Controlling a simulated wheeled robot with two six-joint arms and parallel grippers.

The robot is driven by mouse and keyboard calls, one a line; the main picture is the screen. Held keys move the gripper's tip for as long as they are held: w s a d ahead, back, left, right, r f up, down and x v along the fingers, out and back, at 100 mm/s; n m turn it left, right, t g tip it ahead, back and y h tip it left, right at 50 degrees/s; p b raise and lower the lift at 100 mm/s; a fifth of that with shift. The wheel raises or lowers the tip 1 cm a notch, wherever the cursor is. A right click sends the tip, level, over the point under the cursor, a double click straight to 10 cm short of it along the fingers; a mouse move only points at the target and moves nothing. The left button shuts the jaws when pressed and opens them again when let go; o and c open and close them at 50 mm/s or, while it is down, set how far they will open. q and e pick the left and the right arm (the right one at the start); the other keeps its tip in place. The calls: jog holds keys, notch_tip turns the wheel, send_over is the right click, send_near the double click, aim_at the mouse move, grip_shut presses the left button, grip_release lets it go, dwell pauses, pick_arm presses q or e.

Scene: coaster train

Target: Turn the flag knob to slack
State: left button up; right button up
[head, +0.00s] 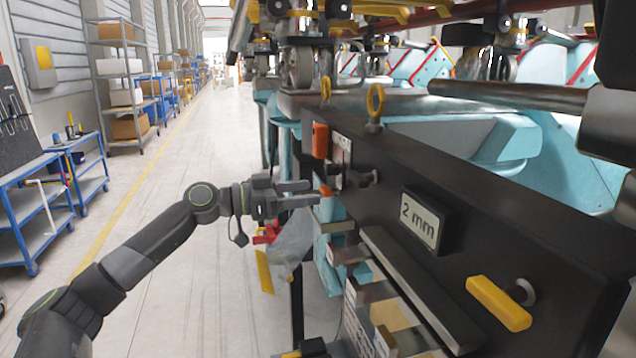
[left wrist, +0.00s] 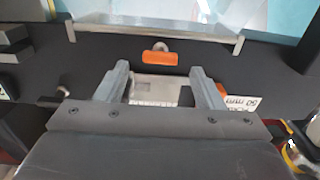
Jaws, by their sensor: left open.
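My left gripper (head: 312,194) is in front of the dark panel (head: 470,235), with its jaws apart and empty. A small orange piece (head: 326,191) shows just by its fingertips, and an upright orange handle (head: 320,140) is above it. In the left wrist view, an orange bar knob (left wrist: 160,57) lies crosswise on a short shaft, beyond the open fingers (left wrist: 160,75) and apart from them. A yellow bar knob (head: 499,303) sits on a shaft at the panel's lower right. I cannot tell which knob is the flag knob; no slack mark is readable. My right gripper is out of view.
A display reading "2 mm" (head: 424,218) juts from the panel. A pale plate (left wrist: 155,90) and a "50 mm" label (left wrist: 240,103) show near the fingers. A ledge (head: 420,290) runs below the panel. The aisle floor (head: 180,280) at left is clear.

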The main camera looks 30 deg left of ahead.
aim_at(322, 190)
pick_arm(q)
jog(key=shift+p+x, duration=0.9)
jog(key=shift+x, duration=1)
jog(key=c, duration=1)
